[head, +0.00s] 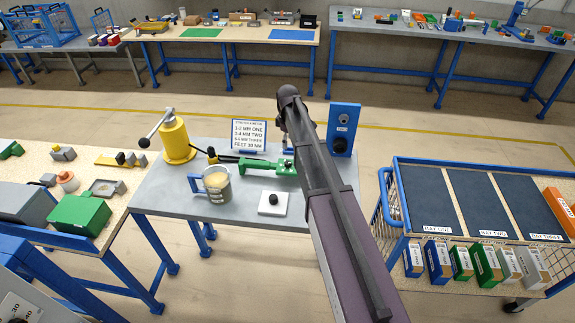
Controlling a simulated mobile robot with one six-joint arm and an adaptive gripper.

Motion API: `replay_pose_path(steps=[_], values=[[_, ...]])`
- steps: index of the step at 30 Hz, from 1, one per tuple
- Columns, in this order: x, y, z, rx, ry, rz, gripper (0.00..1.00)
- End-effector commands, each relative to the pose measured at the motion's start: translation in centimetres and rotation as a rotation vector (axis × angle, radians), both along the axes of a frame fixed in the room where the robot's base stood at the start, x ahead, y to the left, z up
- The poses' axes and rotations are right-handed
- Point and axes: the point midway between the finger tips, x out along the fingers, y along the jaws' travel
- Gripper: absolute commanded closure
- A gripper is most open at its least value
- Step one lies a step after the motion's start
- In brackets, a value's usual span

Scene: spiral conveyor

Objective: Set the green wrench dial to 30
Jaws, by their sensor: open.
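The green wrench (259,163) lies across the grey work table, pointing left to right. Its right end runs up to my arm. A dark bar extends from its left end toward the yellow post. The dial and its numbers are too small to read, so I cannot tell its setting. My arm crosses the picture from the bottom and covers the table just right of the wrench. My gripper cannot be made out; it is hidden behind the arm or out of view.
The grey table (163,199) also bears a yellow post (176,141) with a lever, a mug (217,186), a white plate with a black knob (273,204), a sign (249,134) and a blue panel (343,130). A trolley (400,228) stands right.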

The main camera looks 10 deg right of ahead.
Motion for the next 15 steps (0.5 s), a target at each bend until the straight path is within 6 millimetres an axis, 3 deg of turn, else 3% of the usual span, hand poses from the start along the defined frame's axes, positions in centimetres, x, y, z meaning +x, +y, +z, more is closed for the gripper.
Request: replay_pose_path(steps=[15], values=[[0.0, -0.1, -4.3, 0.0, 0.0, -0.001, 0.26]])
